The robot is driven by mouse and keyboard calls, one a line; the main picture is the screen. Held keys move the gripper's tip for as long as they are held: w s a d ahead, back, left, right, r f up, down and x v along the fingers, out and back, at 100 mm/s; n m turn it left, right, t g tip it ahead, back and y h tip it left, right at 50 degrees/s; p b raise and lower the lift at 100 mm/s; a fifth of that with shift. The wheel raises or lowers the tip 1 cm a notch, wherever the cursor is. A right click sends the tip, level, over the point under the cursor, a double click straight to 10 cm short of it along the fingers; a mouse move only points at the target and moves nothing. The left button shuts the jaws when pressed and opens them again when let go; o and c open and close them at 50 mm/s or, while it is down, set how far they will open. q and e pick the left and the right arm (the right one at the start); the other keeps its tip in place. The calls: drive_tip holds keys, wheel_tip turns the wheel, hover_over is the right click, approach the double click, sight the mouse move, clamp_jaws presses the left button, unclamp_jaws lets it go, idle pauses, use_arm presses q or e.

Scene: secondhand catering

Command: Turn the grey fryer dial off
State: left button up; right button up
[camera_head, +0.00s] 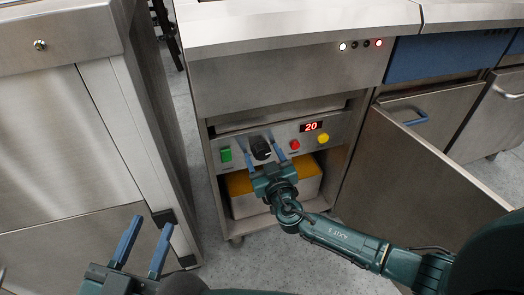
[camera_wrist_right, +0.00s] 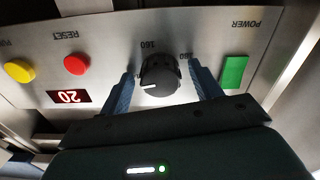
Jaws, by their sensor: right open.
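The fryer dial (camera_head: 261,148) is a dark grey round knob on the steel control panel (camera_head: 316,142). In the right wrist view the dial (camera_wrist_right: 160,78) carries a white pointer mark, and scale numbers, one reading 160, show around it. My right gripper (camera_head: 259,150) is open, with one blue finger on each side of the dial. In the right wrist view its fingers (camera_wrist_right: 162,88) stand apart from the knob with visible gaps. My left gripper (camera_head: 146,240) is open and empty at the lower left, away from the fryer.
A green power switch (camera_head: 226,155), red reset button (camera_head: 295,145), yellow button (camera_head: 323,138) and red display reading 20 (camera_head: 311,126) share the panel. A yellow-topped box (camera_head: 312,166) sits below. An open cabinet door (camera_head: 420,165) stands to the right; a steel cabinet (camera_head: 75,140) is left.

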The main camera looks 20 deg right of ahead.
drive_tip(key=c, duration=1)
